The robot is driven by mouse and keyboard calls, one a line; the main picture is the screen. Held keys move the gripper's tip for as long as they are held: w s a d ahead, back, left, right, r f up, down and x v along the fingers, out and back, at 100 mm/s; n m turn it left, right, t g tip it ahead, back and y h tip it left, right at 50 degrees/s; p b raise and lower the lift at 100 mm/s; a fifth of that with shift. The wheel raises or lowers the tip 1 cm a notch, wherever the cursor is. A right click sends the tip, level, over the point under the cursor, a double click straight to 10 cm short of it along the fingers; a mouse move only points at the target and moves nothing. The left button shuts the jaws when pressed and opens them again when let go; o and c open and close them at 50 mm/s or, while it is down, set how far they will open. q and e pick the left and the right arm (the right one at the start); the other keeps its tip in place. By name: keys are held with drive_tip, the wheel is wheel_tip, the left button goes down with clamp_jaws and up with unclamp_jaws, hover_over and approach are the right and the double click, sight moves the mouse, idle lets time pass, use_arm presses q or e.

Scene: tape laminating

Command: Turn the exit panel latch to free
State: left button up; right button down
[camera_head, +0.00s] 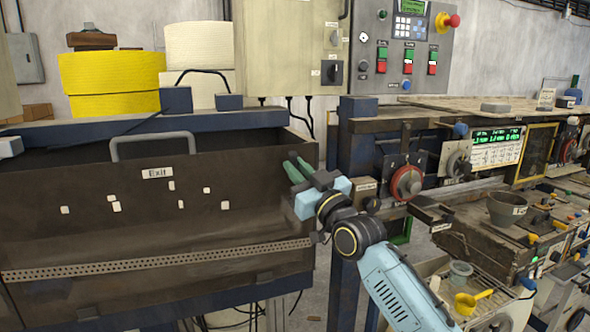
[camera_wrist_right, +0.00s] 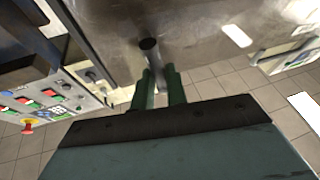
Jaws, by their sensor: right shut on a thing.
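The dark exit panel (camera_head: 90,210) fills the left of the head view, with an "Exit" label (camera_head: 172,172) and a grey bar handle (camera_head: 153,147). My right gripper (camera_head: 295,168) is at the panel's upper right edge, its green fingers pointing up and left. In the right wrist view the fingers (camera_wrist_right: 160,82) are close together around a slim metal latch (camera_wrist_right: 157,62) with a dark round end (camera_wrist_right: 149,44). The gripper is shut on this latch. The latch is hidden behind the fingers in the head view, and its exact angle is hard to tell. My left gripper is not in view.
A workbench with a red-ringed dial (camera_head: 407,182) and a grey cup (camera_head: 507,208) stands to the right of my arm. A control box (camera_head: 408,45) with a red stop button is above. A blue post (camera_head: 357,140) stands close to my gripper.

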drive_tip(key=shift+d+m+t+h, duration=0.2)
drive_tip(key=shift+m+t+h, duration=0.25)
drive_tip(key=shift+m, duration=0.65)
drive_tip(key=c, duration=1.4)
unclamp_jaws()
drive_tip(key=shift+w, duration=0.1)
drive_tip(key=b+v, duration=0.2)
drive_tip(key=v, duration=1.1)
drive_tip(key=shift+d+f, duration=0.1)
drive_tip(key=shift+f, duration=0.1)
